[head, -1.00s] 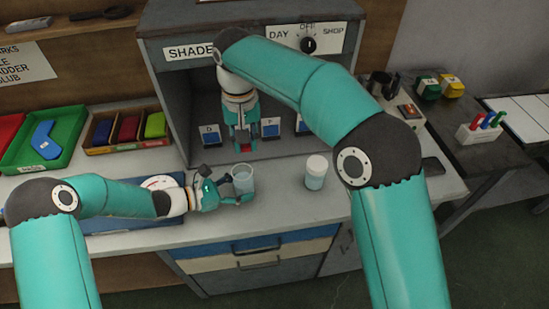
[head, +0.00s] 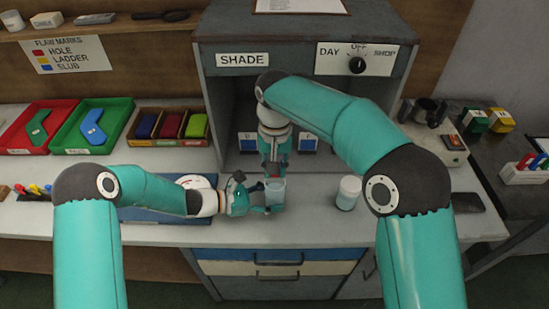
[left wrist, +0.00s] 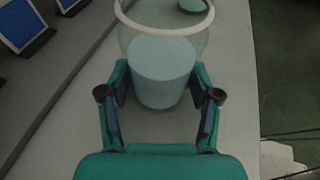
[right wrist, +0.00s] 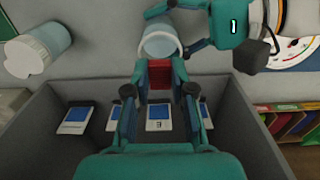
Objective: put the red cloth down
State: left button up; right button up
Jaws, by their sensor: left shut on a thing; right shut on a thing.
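My right gripper (head: 275,168) reaches down just outside the front of the shade booth. It is shut on the red cloth (right wrist: 160,74), a small red block-like piece between its fingertips in the right wrist view. My left gripper (head: 260,197) is shut on a clear cup (head: 275,194) with pale blue contents, held upright at the counter's front. The cup also fills the middle of the left wrist view (left wrist: 162,75). The red cloth is right at the cup's rim; I cannot tell whether it touches or is inside.
A white-lidded jar (head: 348,193) stands right of the cup. The grey booth (head: 220,110) holds blue-and-white cards. At left are a red tray (head: 15,147), a green tray (head: 120,143) and a box of coloured cloths (head: 150,143). A dark phone-like slab (head: 467,202) lies at right.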

jog(key=shift+f, duration=0.7)
jog(key=o, duration=0.8)
jog(key=shift+r, duration=0.15)
notch_tip(320, 180, up, 7)
jog(key=shift+f, duration=0.1)
